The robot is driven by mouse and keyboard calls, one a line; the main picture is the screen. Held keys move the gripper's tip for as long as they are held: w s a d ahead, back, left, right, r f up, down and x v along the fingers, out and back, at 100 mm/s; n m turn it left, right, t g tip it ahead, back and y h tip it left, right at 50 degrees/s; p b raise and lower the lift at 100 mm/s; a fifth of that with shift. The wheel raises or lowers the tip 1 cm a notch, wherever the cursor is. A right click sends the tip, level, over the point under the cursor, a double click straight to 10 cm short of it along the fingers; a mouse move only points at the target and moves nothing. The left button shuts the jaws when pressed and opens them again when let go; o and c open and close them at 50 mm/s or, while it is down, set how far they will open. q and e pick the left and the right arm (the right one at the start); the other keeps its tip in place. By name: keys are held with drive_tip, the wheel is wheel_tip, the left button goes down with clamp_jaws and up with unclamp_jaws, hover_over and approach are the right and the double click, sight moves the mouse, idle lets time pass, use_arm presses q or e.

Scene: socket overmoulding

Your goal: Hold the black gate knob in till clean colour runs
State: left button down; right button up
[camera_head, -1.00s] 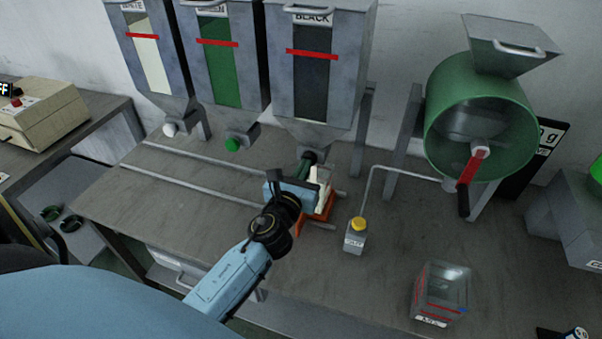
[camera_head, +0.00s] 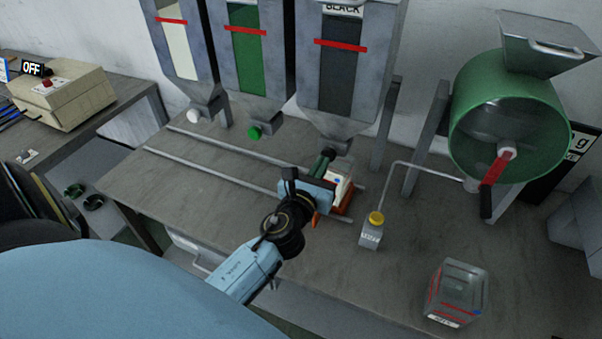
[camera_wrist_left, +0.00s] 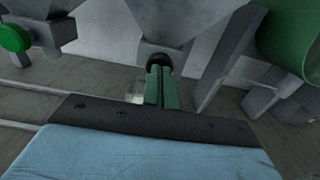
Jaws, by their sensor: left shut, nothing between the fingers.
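The black hopper (camera_head: 351,70) stands at the back, third in a row, with a dark window and a red line. Its black gate knob (camera_head: 338,144) sits at the foot of the chute, and it also shows in the left wrist view (camera_wrist_left: 159,64). My left gripper (camera_head: 327,155) is shut and empty, its green fingers pointing at the knob. In the left wrist view the fingertips (camera_wrist_left: 160,72) overlap the knob's lower edge; I cannot tell whether they press on it. A white container on an orange-red base (camera_head: 343,190) is beside the gripper, partly hidden. My right gripper is out of view.
The white knob (camera_head: 193,116) and green knob (camera_head: 254,132) belong to the other hoppers. Two rails (camera_head: 220,158) run along the bench. A yellow-capped bottle (camera_head: 371,232), a clear box (camera_head: 456,291) and a green drum (camera_head: 510,125) with a red handle stand to the right.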

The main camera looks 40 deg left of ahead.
use_arm(q)
drive_tip(key=b+v, duration=0.2)
drive_tip(key=v, duration=0.9)
drive_tip(key=shift+s, duration=0.2)
drive_tip(key=shift+f, duration=0.15)
idle(0.7)
